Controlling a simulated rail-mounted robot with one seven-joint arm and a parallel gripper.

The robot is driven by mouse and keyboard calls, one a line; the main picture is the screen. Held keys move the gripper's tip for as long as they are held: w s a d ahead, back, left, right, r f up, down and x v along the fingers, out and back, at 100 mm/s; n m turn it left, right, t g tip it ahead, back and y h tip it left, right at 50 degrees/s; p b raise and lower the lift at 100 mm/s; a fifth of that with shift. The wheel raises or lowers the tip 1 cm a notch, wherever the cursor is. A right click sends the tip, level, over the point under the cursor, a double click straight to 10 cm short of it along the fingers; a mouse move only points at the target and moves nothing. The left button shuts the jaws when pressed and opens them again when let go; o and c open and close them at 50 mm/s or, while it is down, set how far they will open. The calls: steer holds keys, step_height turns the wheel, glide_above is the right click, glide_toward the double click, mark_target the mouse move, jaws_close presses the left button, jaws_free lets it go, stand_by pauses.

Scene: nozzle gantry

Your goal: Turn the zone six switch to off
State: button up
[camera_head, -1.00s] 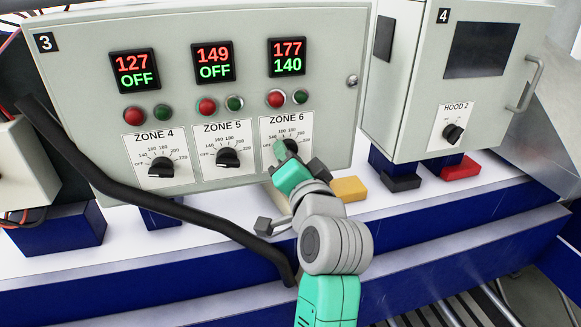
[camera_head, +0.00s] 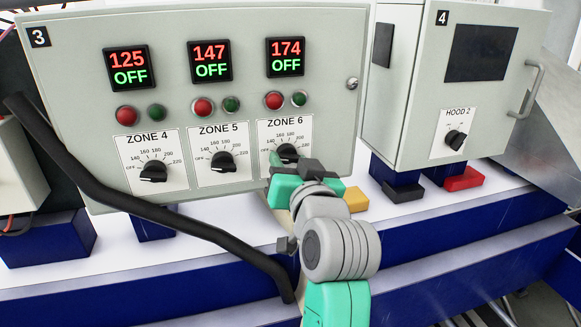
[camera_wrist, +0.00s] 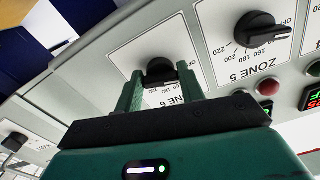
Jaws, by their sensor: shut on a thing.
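The zone six switch (camera_head: 289,152) is a black rotary knob on a white plate labelled ZONE 6, on the front of panel 3. Its display (camera_head: 286,57) reads 174 in red and OFF in green. My gripper (camera_head: 280,165) is at this knob, partly covering it and the plate in the head view. In the wrist view, the green fingers (camera_wrist: 161,84) are on either side of the black zone six knob (camera_wrist: 160,70), shut on it. The direction of the knob's pointer is hard to make out.
The zone five knob (camera_head: 223,161) and zone four knob (camera_head: 153,171) are to the left; their displays also read OFF. A black hose (camera_head: 130,203) crosses in front of the panel. Yellow (camera_head: 356,199), black (camera_head: 403,191) and red (camera_head: 463,180) blocks are at right.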

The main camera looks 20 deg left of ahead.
stand_by(0.4)
steer(key=o, duration=1)
steer(key=b+v, duration=0.1)
steer(key=v, duration=0.7)
steer(key=s+d+r+m+t+h+p, duration=0.1)
steer(key=s+d+r+m+t+h, duration=0.1)
steer(key=s+d+r+t+h, duration=0.55)
steer(key=s+d+r+m+t+h, duration=0.3)
steer(key=s+d+r+t+h, duration=0.15)
steer(key=s+d, duration=0.5)
steer(key=shift+g+y, duration=0.6)
steer(key=shift+y, duration=0.1)
steer(key=r+p, duration=0.5)
steer(key=a+r+p, duration=0.1)
steer(key=r+p, duration=0.4)
steer(key=s+a+r+p, duration=0.1)
steer(key=r+p, duration=0.4)
steer(key=r, duration=0.1)
steer(key=shift+a, duration=0.15)
